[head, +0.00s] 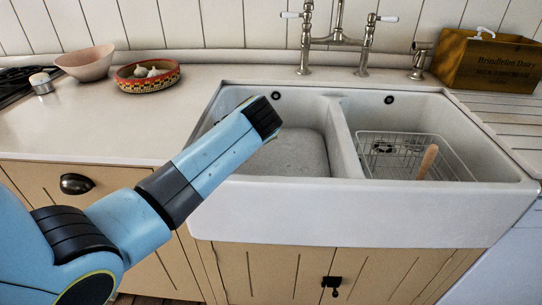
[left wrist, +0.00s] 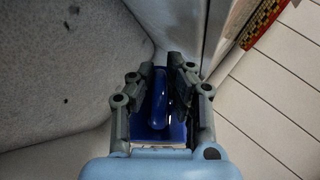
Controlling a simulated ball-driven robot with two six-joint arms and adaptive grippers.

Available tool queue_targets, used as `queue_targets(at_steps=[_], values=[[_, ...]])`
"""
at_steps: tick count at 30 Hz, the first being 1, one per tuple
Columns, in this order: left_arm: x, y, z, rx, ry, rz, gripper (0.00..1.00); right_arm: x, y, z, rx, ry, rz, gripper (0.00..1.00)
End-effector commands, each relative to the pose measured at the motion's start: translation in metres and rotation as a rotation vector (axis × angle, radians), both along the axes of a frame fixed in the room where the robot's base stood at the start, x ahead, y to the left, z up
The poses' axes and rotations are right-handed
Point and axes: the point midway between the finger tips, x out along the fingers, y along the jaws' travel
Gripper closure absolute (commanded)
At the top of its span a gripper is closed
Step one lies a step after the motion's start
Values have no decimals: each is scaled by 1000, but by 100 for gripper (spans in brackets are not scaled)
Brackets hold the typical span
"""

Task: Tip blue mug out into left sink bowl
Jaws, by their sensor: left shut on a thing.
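The blue mug (left wrist: 159,100) shows in the left wrist view between the fingers of my left gripper (left wrist: 158,80), which is shut on it. Only part of its deep blue side and handle shows, and its tilt and contents cannot be told. In the head view the mug and fingers are hidden behind the end of my left arm, which reaches over the left sink bowl (head: 295,155). The bowl's pale speckled surface (left wrist: 50,65) fills the left of the wrist view. My right gripper is not in view.
The right sink bowl (head: 470,130) holds a wire rack (head: 400,150) with a wooden handle (head: 427,162). A tap (head: 338,38) stands behind the sink. A patterned basket (head: 147,78) and a pink bowl (head: 86,64) stand on the left counter. A wooden crate (head: 490,62) is at back right.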

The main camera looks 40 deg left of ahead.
Motion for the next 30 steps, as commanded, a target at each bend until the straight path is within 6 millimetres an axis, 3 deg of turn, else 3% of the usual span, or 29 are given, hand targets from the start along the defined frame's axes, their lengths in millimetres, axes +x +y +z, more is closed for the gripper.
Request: queue_targets(at_steps=[30], values=[[1,-2,13,206,6,3,100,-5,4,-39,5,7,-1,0]])
